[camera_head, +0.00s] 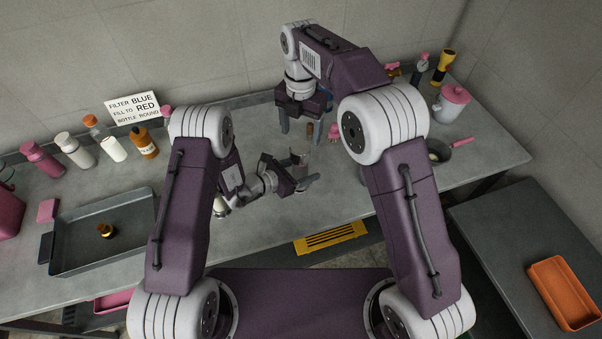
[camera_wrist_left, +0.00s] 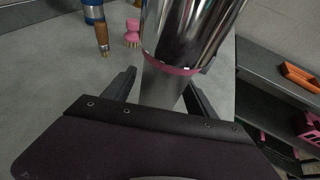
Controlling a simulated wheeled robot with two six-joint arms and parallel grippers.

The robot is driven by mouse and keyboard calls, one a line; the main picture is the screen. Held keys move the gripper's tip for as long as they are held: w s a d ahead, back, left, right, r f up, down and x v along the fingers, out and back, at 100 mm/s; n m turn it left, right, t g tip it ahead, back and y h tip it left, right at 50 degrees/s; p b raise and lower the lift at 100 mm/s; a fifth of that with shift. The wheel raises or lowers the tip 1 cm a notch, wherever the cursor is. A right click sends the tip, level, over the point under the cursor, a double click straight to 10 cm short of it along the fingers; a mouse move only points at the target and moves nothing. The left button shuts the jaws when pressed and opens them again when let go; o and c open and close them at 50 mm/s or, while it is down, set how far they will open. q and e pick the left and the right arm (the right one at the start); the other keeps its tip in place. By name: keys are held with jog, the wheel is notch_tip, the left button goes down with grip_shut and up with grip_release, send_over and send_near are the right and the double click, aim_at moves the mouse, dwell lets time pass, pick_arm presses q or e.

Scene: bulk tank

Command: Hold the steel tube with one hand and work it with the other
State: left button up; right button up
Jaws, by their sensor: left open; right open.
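The steel tube (camera_head: 300,156) stands upright on the bench in the head view, partly hidden by my grippers. In the left wrist view the shiny steel tube (camera_wrist_left: 192,28) has a pink band and a narrower part below it. My left gripper (camera_head: 304,182) is open, with its fingers on either side of the tube's narrower part; the left wrist view shows the open fingers (camera_wrist_left: 160,85) with the tube between them. I cannot tell whether they touch it. My right gripper (camera_head: 297,126) is open, pointing down above the tube, apart from it.
A brush with a wooden handle (camera_wrist_left: 102,38) and a pink brush (camera_wrist_left: 132,33) stand behind the tube. A grey tray (camera_head: 75,262) holding a small dark item and several bottles (camera_head: 75,150) are on the left. A pink-lidded jug (camera_head: 451,105) and a dark pan (camera_head: 437,150) are on the right.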

pick_arm(q)
jog(key=shift+w+d+f, duration=0.3)
jog(key=shift+w+d, duration=0.15)
jog(key=shift+d, duration=0.05)
pick_arm(e)
jog(key=shift+a, duration=0.15)
